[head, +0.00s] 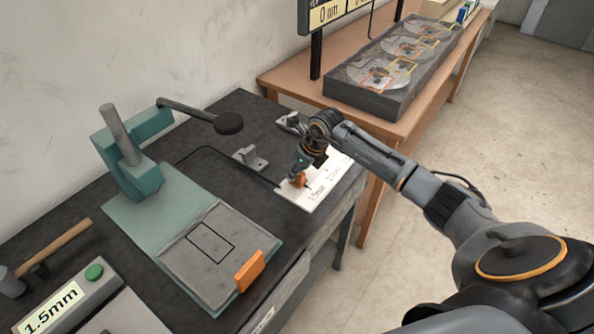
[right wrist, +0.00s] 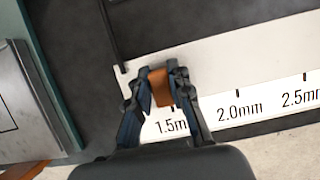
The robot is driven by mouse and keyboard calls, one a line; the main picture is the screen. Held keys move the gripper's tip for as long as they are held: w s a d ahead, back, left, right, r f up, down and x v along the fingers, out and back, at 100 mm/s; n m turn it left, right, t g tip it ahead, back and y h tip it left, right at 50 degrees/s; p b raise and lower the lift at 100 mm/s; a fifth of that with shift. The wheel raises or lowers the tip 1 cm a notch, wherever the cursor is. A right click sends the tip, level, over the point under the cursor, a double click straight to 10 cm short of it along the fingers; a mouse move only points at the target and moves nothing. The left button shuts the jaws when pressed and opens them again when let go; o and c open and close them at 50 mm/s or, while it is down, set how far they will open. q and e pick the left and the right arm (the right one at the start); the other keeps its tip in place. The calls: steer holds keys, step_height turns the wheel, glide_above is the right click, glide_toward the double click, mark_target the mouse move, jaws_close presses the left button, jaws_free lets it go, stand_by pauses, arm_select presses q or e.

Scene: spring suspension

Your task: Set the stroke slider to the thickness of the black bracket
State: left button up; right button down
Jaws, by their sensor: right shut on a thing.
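The white stroke scale (head: 296,197) lies at the right front edge of the dark bench; in the right wrist view the scale (right wrist: 235,65) shows marks 1.5mm, 2.0mm and 2.5mm. My right gripper (head: 300,174) is shut on the orange slider knob (right wrist: 161,88). The knob also shows in the head view (head: 300,181). It sits by the 1.5mm label; the fingers hide the exact mark. A small grey bracket (head: 250,159) stands behind the scale, and another (head: 289,122) is farther back. I cannot make out a clearly black bracket. My left gripper is not in view.
A label reading 1.5mm (head: 50,312) is on a grey box with a green button (head: 94,272). A green press (head: 135,165) with a grey plate and orange handle (head: 249,271) stands left. A hammer (head: 60,246) lies far left. A brown table (head: 290,77) stands behind.

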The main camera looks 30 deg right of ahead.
steer(key=c, duration=1.2)
jaws_free()
steer(key=shift+s+a, duration=0.1)
steer(key=shift+a, duration=0.1)
steer(key=shift+r, duration=0.15)
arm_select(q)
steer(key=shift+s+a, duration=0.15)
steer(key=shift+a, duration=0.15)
arm_select(e)
steer(key=v, duration=1.1)
steer(key=shift+r, duration=0.4)
steer(key=shift+s+f, duration=0.1)
steer(key=shift+s, duration=0.1)
